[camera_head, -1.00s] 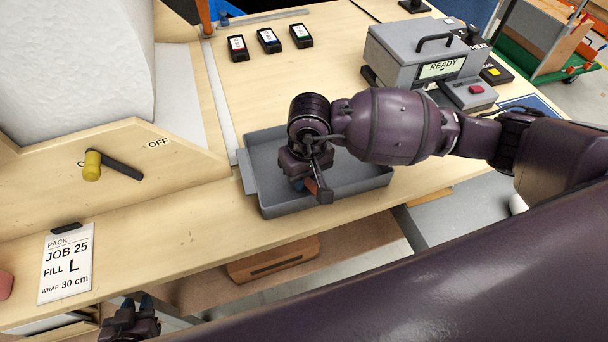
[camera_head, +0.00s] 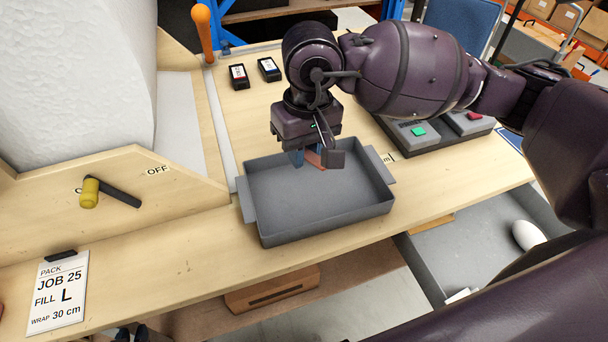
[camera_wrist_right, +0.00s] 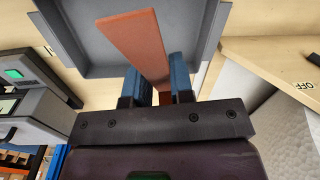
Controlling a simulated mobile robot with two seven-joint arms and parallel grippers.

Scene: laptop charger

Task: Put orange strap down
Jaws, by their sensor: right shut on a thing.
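The orange strap (camera_head: 316,159) is a flat orange-brown strip. My right gripper (camera_head: 308,158) is shut on it above the back part of the grey tray. In the right wrist view the strap (camera_wrist_right: 138,42) runs from between the blue fingers (camera_wrist_right: 168,85) out over the tray (camera_wrist_right: 62,45), tilted to one side. In the head view the grey tray (camera_head: 320,230) sits at the table's front edge, and its visible floor is bare. Whether the strap touches the tray is unclear. My left gripper (camera_head: 132,333) only just shows at the bottom edge, mostly cut off.
Two small black cartridges (camera_head: 254,74) lie at the back of the wooden table. A grey machine with a green button (camera_head: 418,131) stands right of the tray.

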